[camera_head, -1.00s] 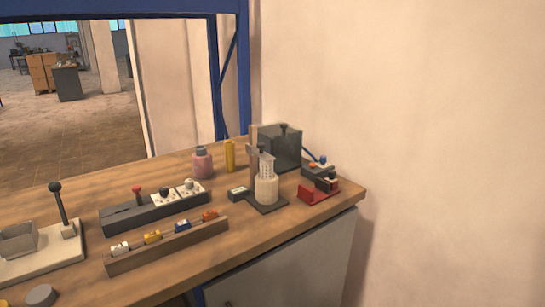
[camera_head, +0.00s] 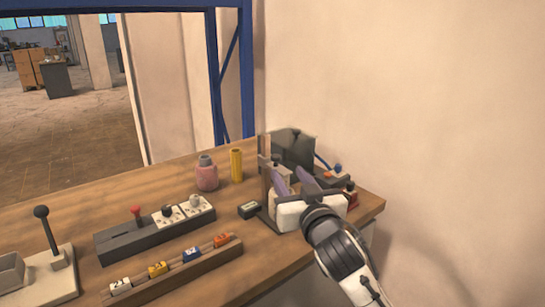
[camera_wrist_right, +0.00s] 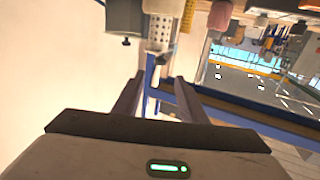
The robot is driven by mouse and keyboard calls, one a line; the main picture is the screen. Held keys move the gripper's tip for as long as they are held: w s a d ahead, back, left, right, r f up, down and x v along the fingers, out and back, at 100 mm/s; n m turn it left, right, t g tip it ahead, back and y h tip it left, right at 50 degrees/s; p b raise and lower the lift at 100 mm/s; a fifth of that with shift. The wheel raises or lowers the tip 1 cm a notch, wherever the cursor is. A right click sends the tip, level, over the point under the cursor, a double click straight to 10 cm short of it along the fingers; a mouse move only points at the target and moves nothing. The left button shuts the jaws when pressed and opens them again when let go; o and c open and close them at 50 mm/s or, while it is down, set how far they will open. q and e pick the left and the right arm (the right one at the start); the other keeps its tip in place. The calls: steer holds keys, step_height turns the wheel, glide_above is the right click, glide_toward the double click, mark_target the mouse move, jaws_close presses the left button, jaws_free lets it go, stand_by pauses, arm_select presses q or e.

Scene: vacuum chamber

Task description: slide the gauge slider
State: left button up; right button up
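I cannot tell for certain which part is the gauge slider. A stand with a pale upright post (camera_head: 265,178) is on the right part of the bench, largely hidden by my right gripper in the head view. In the right wrist view its white perforated tube (camera_wrist_right: 160,32) shows beyond the fingers, below a pale cylinder in the picture. My right gripper (camera_head: 294,180) is in front of the stand, fingers apart and empty. In the wrist view its fingertips (camera_wrist_right: 157,82) point at the tube, with a visible gap. My left gripper is not in view.
A dark grey box (camera_head: 291,148) stands behind the stand. A pink bottle (camera_head: 206,175), yellow cylinder (camera_head: 236,165) and small display box (camera_head: 249,210) are to its left. A rail with numbered blocks (camera_head: 190,268) and a red-knobbed bar (camera_head: 125,240) lie further left. The wall is close right.

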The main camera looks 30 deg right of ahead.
mark_target(277, 158)
steer(key=x, duration=0.9)
steer(key=shift+f+p, duration=0.1)
steer(key=shift+p, duration=0.25)
jaws_close()
